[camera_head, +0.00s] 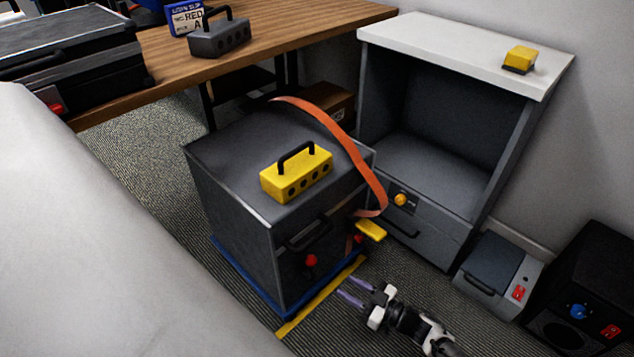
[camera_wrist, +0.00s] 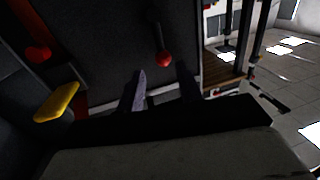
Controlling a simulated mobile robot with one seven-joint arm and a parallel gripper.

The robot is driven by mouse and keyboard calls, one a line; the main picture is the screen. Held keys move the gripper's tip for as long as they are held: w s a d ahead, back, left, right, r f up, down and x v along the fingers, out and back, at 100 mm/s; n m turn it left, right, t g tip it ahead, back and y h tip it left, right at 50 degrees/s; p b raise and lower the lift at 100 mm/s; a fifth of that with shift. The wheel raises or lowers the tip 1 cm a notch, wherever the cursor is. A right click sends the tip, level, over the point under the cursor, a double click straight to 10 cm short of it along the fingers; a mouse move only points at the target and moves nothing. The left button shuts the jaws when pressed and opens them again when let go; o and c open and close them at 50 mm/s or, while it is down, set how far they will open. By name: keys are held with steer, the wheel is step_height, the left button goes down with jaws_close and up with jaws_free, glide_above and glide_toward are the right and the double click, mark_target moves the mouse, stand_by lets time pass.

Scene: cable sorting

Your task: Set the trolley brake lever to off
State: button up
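A dark grey cabinet (camera_head: 240,175) stands on a blue trolley base (camera_head: 250,283). A lever with a red ball knob (camera_head: 311,261) sits low on its front; a red knob on a dark stem also shows in the wrist view (camera_wrist: 163,59). A second red knob (camera_head: 359,239) is near a yellow handle (camera_head: 371,230), which shows at left in the wrist view (camera_wrist: 57,102). No label tells which is the brake lever. My gripper (camera_head: 346,286) is low in front of the cabinet, empty, its purple fingers apart. In the wrist view the red knob lies ahead, between the finger lines, untouched.
A yellow block with a black handle (camera_head: 297,175) and an orange strap (camera_head: 340,135) lie on the cabinet. A grey open cupboard (camera_head: 430,215), a grey case (camera_head: 496,270) and a black box (camera_head: 590,285) stand to the right. A yellow floor stripe (camera_head: 318,299) runs before the trolley.

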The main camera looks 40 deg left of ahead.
mark_target(311, 267)
steer(key=s+a, duration=0.1)
steer(key=a, duration=1)
steer(key=shift+s+a+b, duration=0.2)
steer(key=shift+b, duration=0.2)
steer(key=shift+c, duration=0.4)
jaws_close()
